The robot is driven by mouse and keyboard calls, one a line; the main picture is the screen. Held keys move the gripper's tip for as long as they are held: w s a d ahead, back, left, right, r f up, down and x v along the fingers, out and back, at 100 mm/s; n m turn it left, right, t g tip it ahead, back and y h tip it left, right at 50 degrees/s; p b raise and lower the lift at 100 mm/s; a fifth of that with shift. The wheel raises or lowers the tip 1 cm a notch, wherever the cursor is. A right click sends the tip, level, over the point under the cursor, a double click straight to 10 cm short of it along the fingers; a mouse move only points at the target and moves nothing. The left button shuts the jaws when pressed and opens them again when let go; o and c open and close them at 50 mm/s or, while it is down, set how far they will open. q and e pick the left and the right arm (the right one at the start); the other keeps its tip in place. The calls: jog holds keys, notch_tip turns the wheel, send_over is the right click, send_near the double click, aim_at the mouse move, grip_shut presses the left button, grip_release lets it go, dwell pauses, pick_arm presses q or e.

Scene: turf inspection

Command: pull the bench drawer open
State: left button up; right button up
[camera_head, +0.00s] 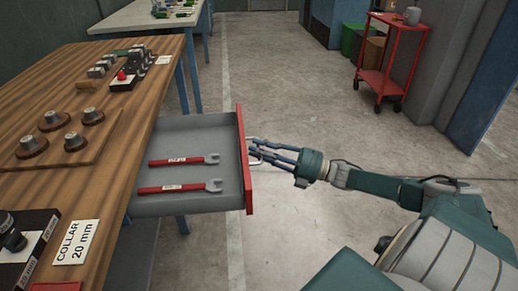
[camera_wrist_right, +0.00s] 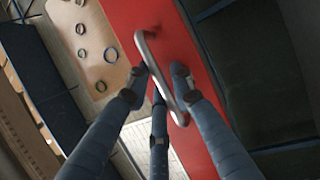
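The bench drawer (camera_head: 190,125) stands pulled out from under the wooden bench top (camera_head: 150,75). It is a grey tray with a red front (camera_head: 243,165). Two red-handled wrenches (camera_head: 182,160) (camera_head: 183,187) lie in it. The metal bar handle (camera_wrist_right: 152,55) is on the red front. My right gripper (camera_head: 257,148) is at the handle from the right, outside the drawer. In the wrist view its blue fingers (camera_wrist_right: 158,85) close in around the handle, with the bar running between them. Exact finger contact is hard to see. My left gripper is not in view.
The bench holds a board with several round knobs (camera_head: 73,141), a red-button block (camera_head: 122,78) and a "COLLAR 20 mm" card (camera_head: 77,242). A red trolley (camera_head: 382,82) stands at the back right. The concrete floor (camera_head: 285,90) beyond the drawer is clear.

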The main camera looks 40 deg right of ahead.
jog(key=shift+o, duration=0.3)
jog(key=shift+d, duration=0.1)
jog(key=v, duration=1.2)
jog(key=shift+f, duration=0.1)
